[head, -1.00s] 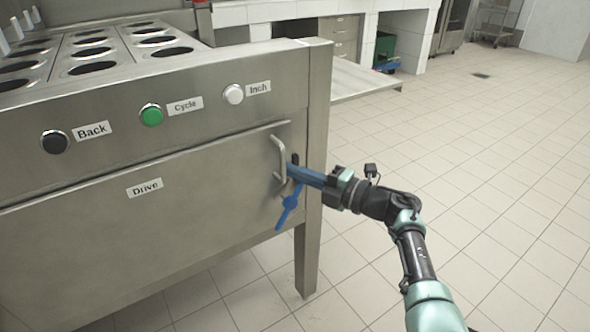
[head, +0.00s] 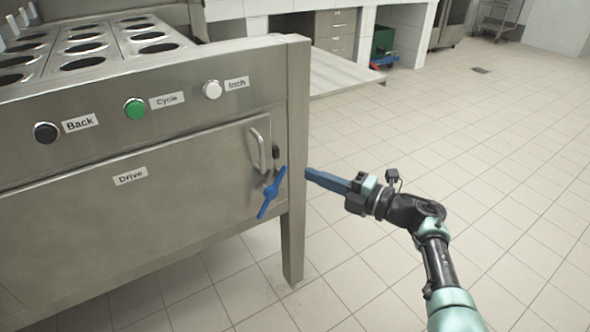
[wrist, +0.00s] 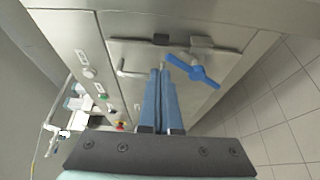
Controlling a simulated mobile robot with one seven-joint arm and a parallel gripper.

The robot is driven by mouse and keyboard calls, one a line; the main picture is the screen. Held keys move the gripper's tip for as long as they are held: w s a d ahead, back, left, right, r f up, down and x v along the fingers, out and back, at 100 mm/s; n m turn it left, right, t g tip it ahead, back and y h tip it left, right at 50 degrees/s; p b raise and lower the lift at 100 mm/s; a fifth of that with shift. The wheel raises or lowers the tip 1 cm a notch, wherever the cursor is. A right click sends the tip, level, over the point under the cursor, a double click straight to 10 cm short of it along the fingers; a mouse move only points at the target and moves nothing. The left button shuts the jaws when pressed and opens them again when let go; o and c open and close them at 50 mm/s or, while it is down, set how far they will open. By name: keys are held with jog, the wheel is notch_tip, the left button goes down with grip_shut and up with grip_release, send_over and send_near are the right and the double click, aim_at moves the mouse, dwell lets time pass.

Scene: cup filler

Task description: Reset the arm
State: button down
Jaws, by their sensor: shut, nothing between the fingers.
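My gripper (head: 308,174) has blue fingers and is shut with nothing between them. In the head view it points left, in the open space to the right of the steel machine's corner leg. In the wrist view the closed fingers (wrist: 161,74) point toward the machine's front. My arm stretches from the lower right of the head view. The blue handle (head: 271,192) on the machine's Drive panel is tilted and stands clear of the gripper in the head view. It also shows in the wrist view (wrist: 196,73), right of the fingertips.
The steel machine (head: 90,225) fills the left side, with a bar handle (head: 257,149), a black button (head: 46,133), a green button (head: 135,108) and a white button (head: 212,89). A low shelf (head: 340,72) stands behind. The tiled floor (head: 480,150) at right is clear.

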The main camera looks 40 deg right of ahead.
jog(key=shift+s+d, duration=0.95)
jog(key=shift+s, duration=0.25)
